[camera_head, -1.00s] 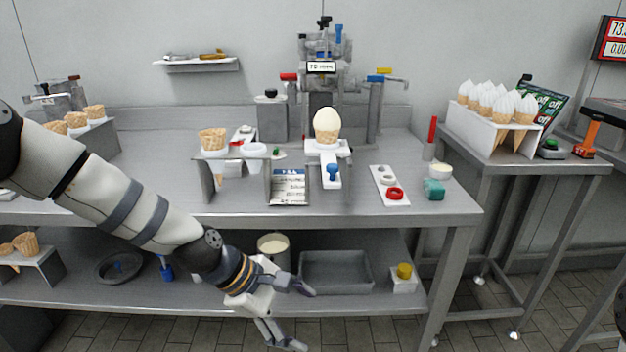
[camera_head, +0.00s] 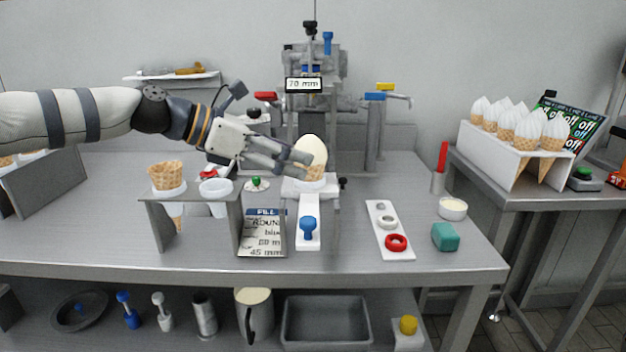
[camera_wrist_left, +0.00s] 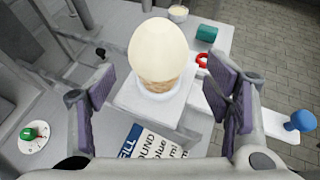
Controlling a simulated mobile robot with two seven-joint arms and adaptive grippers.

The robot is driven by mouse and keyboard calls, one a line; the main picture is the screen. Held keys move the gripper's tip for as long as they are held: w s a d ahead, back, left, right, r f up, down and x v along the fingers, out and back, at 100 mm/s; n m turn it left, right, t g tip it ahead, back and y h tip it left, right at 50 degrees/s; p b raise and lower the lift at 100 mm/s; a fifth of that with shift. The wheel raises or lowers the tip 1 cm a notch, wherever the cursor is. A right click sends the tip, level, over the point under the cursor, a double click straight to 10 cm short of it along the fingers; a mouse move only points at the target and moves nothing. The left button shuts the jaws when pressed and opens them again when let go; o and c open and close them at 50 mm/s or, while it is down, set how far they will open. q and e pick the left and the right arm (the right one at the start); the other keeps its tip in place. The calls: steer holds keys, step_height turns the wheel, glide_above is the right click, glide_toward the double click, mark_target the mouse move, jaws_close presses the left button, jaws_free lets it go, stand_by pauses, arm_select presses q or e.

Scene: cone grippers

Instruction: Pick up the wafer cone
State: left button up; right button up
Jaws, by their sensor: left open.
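A wafer cone (camera_head: 315,172) with a large cream-coloured ball on top stands upright in a white holder (camera_head: 309,212) before the machine. It also shows in the left wrist view (camera_wrist_left: 157,85), where the ball hides most of the wafer. My left gripper (camera_head: 303,160) is open at this cone, coming from the left. In the wrist view its two padded fingers stand on either side of the cone, with gaps between. A second wafer cone (camera_head: 167,176), without a ball, sits in a grey stand (camera_head: 150,210) to the left. My right gripper is not in view.
The dispensing machine (camera_head: 318,68) stands close behind the cone. A blue-knobbed lever (camera_head: 308,228) and a printed card (camera_head: 262,235) are in front. A white strip with rings (camera_head: 392,230) lies to the right. Several filled cones (camera_head: 526,130) stand on the right table.

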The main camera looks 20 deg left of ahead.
arm_select(q)
steer(key=b+x, duration=0.1)
steer(key=x, duration=0.3)
steer(key=shift+w+d+f, duration=0.1)
steer(key=shift+w+f, duration=0.1)
steer(key=shift+f, duration=0.1)
steer(key=shift+w+d, duration=0.15)
steer(key=shift+r, duration=0.2)
steer(key=c, duration=0.8)
steer(key=shift+c, duration=0.2)
